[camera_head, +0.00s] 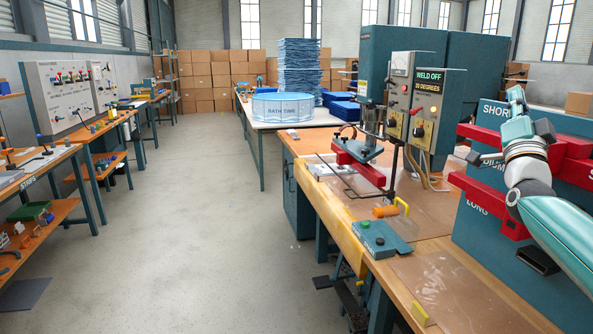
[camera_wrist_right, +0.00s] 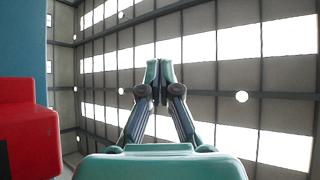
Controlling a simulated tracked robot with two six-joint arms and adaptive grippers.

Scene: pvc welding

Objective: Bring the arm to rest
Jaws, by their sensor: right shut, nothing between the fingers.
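My right arm (camera_head: 560,225) comes in from the right in the head view and is raised in front of the teal rack. Its gripper (camera_head: 515,97) points up, beside the rack's red arms (camera_head: 478,185). In the right wrist view the two fingers of the gripper (camera_wrist_right: 159,75) meet at their tips, with nothing between them. My left gripper is in neither view.
The teal rack (camera_head: 495,238) marked SHORT and LONG stands close by the right arm. The welding machine (camera_head: 413,90) reads WELD OFF on the wooden bench (camera_head: 455,285). A control box (camera_head: 380,238) sits at the bench edge.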

